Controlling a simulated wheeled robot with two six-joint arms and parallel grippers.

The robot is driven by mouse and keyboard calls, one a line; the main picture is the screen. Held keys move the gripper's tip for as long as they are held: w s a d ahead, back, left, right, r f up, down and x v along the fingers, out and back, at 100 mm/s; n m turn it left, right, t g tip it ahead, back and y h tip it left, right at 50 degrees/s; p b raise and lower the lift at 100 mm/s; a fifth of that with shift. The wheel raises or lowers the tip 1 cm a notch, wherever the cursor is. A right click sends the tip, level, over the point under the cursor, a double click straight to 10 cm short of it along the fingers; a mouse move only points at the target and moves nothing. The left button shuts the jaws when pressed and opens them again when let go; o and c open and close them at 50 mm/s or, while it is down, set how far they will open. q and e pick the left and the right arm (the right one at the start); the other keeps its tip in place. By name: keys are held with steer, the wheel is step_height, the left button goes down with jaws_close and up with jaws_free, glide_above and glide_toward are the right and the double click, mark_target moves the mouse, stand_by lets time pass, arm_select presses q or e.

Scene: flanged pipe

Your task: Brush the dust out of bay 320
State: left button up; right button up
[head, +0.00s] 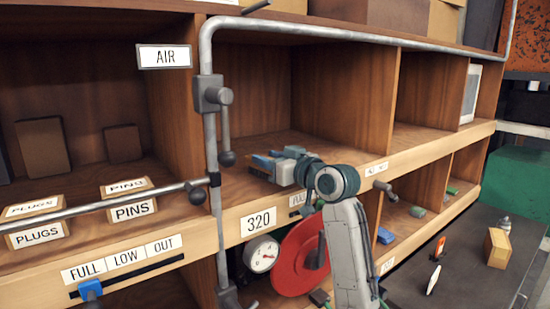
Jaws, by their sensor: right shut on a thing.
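Bay 320 is the open wooden compartment whose floor (330,146) lies above and behind the white 320 label (258,220). My right arm comes up from below and reaches in over the shelf's front edge. My right gripper (272,163) is low over the bay floor near the front left, shut on a small blue-and-brown thing, probably a brush (261,161). The gripper hides most of it, and I cannot tell whether it touches the floor. Dust cannot be made out at this size. My left gripper is not in view.
A grey pipe (211,140) with a valve lever stands at the bay's left and runs along its top. A rod (100,208) crosses the left bays. A red disc (302,255) and a gauge (261,254) sit below. A dark table (460,270) at right holds small items.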

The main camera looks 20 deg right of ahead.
steer(key=shift+s+a, duration=0.35)
steer(key=shift+a, duration=0.6)
steer(key=shift+s+a, duration=0.3)
steer(key=shift+a, duration=0.6)
steer(key=shift+s+a, duration=0.35)
steer(key=shift+a, duration=0.5)
steer(key=shift+w+d, duration=0.3)
steer(key=shift+d, duration=0.45)
steer(key=shift+w+d, duration=0.25)
steer(key=shift+d, duration=0.55)
steer(key=shift+w+d, duration=0.3)
steer(key=shift+d, duration=0.45)
steer(key=shift+r, duration=0.1)
steer(key=shift+a+r, duration=0.2)
steer(key=shift+r, duration=0.3)
steer(key=shift+d+r, duration=0.1)
steer(key=shift+r, duration=0.9)
steer(key=shift+s, duration=0.15)
